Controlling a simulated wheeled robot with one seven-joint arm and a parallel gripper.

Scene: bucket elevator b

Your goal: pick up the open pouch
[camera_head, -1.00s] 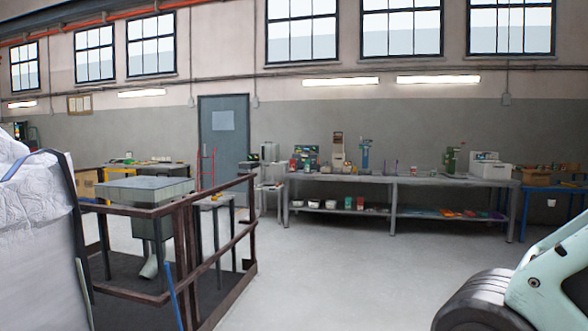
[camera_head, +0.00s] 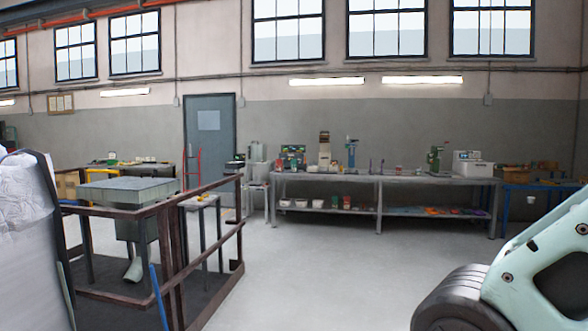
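I cannot make out an open pouch in the head view. A long grey workbench (camera_head: 412,179) stands against the back wall with machines, small items and a lower shelf of containers. Flat coloured items (camera_head: 425,211) lie on the right part of that shelf, too small to identify. My gripper is not in view; only a pale green and black part of my own arm shows at the lower right.
A brown railing (camera_head: 213,239) surrounds a dark platform with a grey hopper (camera_head: 128,190) at the left. A large white bag (camera_head: 25,235) stands at the left edge. A blue table (camera_head: 546,187) is at the far right. The middle floor (camera_head: 320,270) is clear.

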